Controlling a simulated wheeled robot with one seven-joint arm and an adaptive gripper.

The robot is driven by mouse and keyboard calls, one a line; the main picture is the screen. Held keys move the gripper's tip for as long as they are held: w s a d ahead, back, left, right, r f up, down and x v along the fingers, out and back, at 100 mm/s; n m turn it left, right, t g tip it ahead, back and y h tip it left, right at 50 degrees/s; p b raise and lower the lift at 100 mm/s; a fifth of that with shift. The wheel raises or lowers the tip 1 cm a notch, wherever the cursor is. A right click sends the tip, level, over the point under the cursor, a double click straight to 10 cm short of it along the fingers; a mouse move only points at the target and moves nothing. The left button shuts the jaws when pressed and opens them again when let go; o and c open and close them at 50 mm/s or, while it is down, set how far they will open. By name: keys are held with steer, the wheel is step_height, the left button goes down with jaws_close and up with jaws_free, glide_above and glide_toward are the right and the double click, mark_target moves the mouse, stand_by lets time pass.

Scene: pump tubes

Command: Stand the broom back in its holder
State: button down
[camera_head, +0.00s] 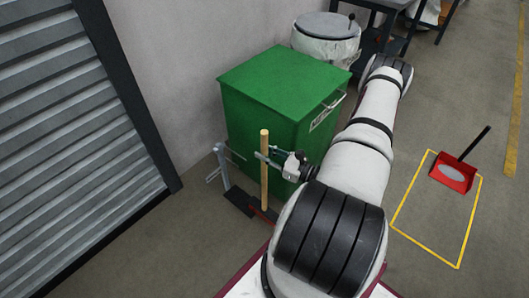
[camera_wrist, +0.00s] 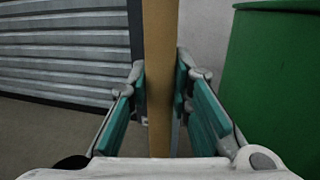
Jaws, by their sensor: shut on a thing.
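The broom has a pale wooden handle (camera_head: 264,180) that stands about upright in the head view, with a red head (camera_head: 265,214) low at its foot. My gripper (camera_head: 266,156) is shut on the handle around its middle. In the wrist view the handle (camera_wrist: 160,75) runs upright between the two teal-padded fingers (camera_wrist: 161,95). The holder, a grey post (camera_head: 222,165) with a dark base (camera_head: 238,203), stands just left of the broom by the wall. The broom head is low near the base; I cannot tell whether it touches the base or the floor.
A green bin (camera_head: 275,95) stands close behind and right of the broom. A ribbed shutter (camera_head: 75,130) is at the left. A red dustpan (camera_head: 453,174) lies in a yellow floor outline (camera_head: 425,249) at the right. A lidded drum (camera_head: 326,35) stands at the back.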

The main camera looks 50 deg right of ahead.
steer(key=w+f+b, duration=0.2)
steer(key=w+b, duration=0.2)
steer(key=w, duration=1)
steer(key=shift+w+a+f, duration=0.2)
steer(key=shift+w, duration=0.2)
stand_by(0.4)
steer(key=c, duration=1.4)
jaws_free()
steer(key=shift+o, duration=0.2)
steer(key=shift+f, duration=0.1)
steer(key=v, duration=1.2)
